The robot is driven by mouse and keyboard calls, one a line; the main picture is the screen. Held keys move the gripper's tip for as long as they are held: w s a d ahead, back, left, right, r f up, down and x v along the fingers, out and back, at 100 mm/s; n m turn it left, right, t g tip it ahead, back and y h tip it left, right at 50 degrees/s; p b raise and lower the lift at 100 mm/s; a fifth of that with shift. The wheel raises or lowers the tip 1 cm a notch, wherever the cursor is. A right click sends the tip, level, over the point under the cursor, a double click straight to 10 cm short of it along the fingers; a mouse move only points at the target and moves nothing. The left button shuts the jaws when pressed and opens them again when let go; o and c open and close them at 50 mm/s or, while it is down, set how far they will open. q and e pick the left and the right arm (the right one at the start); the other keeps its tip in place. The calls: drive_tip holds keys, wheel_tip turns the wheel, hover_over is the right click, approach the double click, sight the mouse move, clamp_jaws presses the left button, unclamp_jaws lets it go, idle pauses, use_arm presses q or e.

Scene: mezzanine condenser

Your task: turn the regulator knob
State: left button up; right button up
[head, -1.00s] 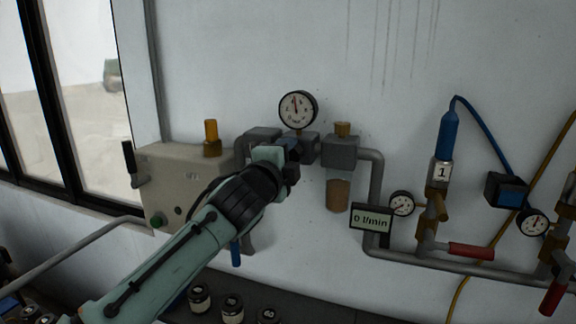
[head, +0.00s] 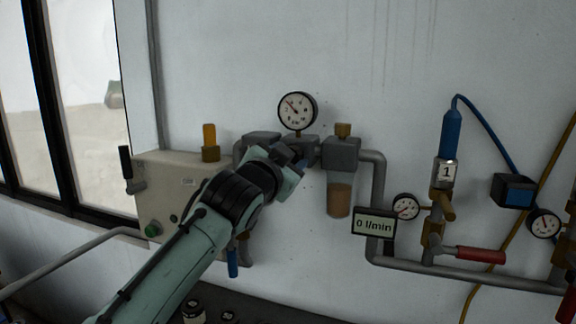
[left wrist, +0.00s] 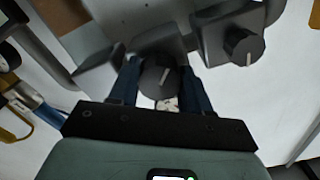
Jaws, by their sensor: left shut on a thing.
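The regulator knob (left wrist: 157,78) is a dark round knob with a pale mark line, seen in the left wrist view between the two blue fingers of my left gripper. The gripper (head: 296,163) is shut on the knob, in front of the grey regulator block (head: 303,146) on the wall pipe. In the head view the knob is hidden behind my gripper. The round white gauge (head: 298,111) stands above the block, its needle pointing up and left. My right gripper is in neither view.
A second dark knob (left wrist: 243,45) sits close by on a neighbouring block. A beige box (head: 165,185) is left of the regulator. A bowl filter (head: 339,199), a "0 l/min" display (head: 374,224) and a red-handled valve (head: 480,254) are to the right.

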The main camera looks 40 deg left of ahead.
use_arm(q)
drive_tip(key=n+b, duration=0.1)
drive_tip(key=n, duration=0.5)
drive_tip(key=shift+w+f, duration=0.1)
drive_tip(key=shift+f, duration=0.05)
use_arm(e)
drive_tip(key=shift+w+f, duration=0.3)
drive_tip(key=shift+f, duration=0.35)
use_arm(q)
drive_tip(key=shift+d+n+b, duration=0.1)
drive_tip(key=shift+n+b, duration=0.2)
drive_tip(key=o, duration=1)
drive_tip(key=b+v, duration=0.3)
drive_tip(key=v, duration=1)
drive_tip(key=shift+s, duration=0.25)
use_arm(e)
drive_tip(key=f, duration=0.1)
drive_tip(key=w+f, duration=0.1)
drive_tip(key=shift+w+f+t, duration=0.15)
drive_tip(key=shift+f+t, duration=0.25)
